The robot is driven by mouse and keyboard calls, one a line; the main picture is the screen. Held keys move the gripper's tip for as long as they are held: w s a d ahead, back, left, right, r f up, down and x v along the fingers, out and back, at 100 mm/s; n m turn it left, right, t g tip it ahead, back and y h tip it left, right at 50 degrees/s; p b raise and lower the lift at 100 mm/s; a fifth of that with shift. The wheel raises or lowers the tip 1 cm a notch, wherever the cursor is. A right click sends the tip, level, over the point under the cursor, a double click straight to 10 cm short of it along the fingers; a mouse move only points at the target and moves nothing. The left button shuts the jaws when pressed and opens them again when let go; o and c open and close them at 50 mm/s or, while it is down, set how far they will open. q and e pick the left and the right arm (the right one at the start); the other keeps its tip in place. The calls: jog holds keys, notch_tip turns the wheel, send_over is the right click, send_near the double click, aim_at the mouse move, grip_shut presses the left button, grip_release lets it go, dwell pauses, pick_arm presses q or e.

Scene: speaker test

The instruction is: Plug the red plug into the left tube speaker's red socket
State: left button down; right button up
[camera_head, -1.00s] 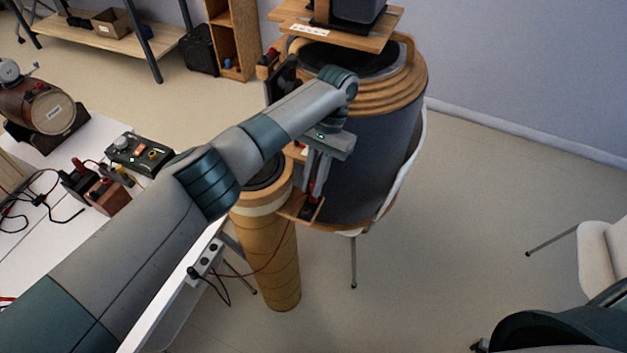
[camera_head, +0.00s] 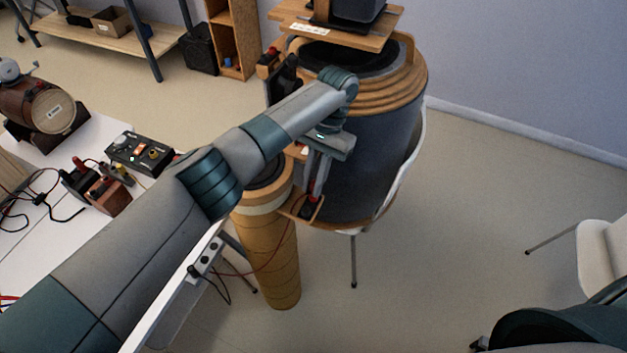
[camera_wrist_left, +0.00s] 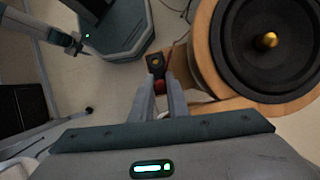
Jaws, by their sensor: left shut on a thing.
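My left gripper (camera_head: 312,203) points down beside the top of the tan tube speaker (camera_head: 271,255). In the left wrist view its fingers (camera_wrist_left: 159,88) are shut on the red plug (camera_wrist_left: 160,87), which is small and partly hidden between them. A dark square block with a gold centre (camera_wrist_left: 155,61) shows just beyond the fingertips on a small wooden plate. The plate also shows in the head view (camera_head: 288,210). I cannot tell whether the plug touches a socket. The red socket is not clearly seen. My right gripper may be the small shape at upper left in the wrist view (camera_wrist_left: 76,43); its jaws are unclear.
A large dark drum-like speaker (camera_head: 372,150) with wooden rings stands right behind the gripper. A speaker cone (camera_wrist_left: 255,55) lies close on the right in the wrist view. The white table (camera_head: 45,240) at left holds devices and loose cables. Open floor lies at right.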

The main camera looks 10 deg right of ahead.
pick_arm(q)
jog(key=shift+f+b, duration=0.4)
jog(key=shift+f, duration=0.35)
jog(key=c, duration=1.6)
grip_release()
jog(key=shift+c, duration=0.2)
jog(key=shift+r, duration=0.2)
jog(key=shift+r+p, duration=3.65)
jog(key=shift+p, duration=0.2)
jog(key=shift+f, duration=0.1)
